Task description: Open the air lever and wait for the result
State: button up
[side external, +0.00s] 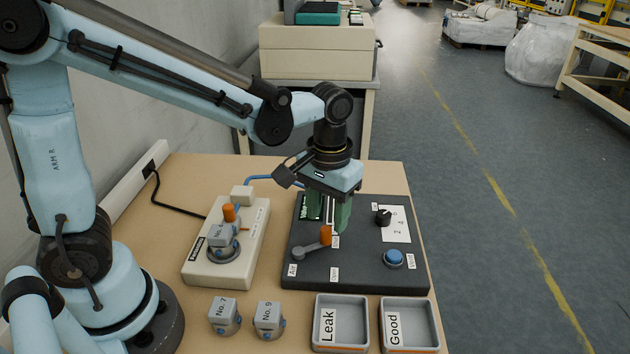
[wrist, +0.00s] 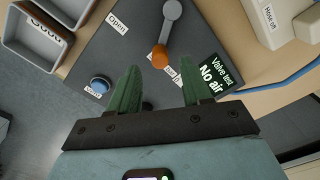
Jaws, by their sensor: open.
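The air lever (side external: 310,247) is on the dark test panel (side external: 350,277); it has a grey arm and an orange knob. In the wrist view the orange knob (wrist: 160,57) points to a label partly hidden by it, away from the "Open" label (wrist: 117,22). The display (wrist: 215,76) reads "Valve test No air". My gripper (side external: 330,225) is low over the panel, its green fingers open and empty, one each side of the knob in the wrist view. I cannot tell whether they touch it. A valve (side external: 222,238) stands clamped on the white fixture (side external: 196,270).
Valves No. 7 (side external: 223,316) and No. 9 (side external: 268,319) stand at the table's front. The "Leak" tray (side external: 357,322) and "Good" tray (side external: 424,322) sit beside them, both empty. A blue button (side external: 393,258) and black dial (side external: 383,217) are on the panel's right.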

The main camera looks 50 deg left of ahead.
aim_at(327, 228)
jog(key=shift+f, duration=1.65)
grip_shut()
